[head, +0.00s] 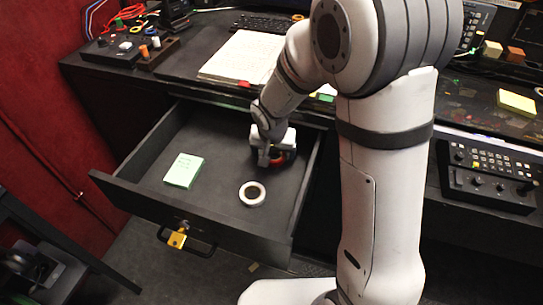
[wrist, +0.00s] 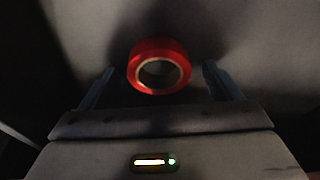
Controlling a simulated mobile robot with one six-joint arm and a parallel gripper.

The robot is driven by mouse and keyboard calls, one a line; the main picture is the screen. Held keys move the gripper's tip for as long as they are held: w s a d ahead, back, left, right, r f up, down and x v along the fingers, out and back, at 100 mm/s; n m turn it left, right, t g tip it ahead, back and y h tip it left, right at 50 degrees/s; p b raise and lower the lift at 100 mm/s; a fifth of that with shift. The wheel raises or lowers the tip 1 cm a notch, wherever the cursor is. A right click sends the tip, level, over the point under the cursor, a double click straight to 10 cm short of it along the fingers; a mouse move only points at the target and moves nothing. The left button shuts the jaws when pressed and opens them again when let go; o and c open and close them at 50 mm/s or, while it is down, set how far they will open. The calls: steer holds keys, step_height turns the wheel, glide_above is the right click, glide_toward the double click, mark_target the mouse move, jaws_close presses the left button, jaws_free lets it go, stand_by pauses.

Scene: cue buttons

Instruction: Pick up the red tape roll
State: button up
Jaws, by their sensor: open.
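The red tape roll (wrist: 160,66) lies in the open drawer. In the wrist view it sits between the two fingers of my gripper (wrist: 160,88), a little beyond their tips, with a gap on each side. In the head view my gripper (head: 268,157) is down inside the drawer's back right part. The red tape roll (head: 278,158) shows there only in part, as my gripper hides some of it. My gripper is open and empty.
The drawer (head: 215,140) also holds a white tape roll (head: 252,194) in front and a green note pad (head: 183,171) to the left. The drawer's right wall is close to my gripper. A yellow padlock (head: 178,238) hangs at the drawer's front handle.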

steer(key=shift+c, duration=0.4)
steer(key=c, duration=1)
steer(key=shift+o, duration=0.2)
steer(key=shift+r, duration=0.15)
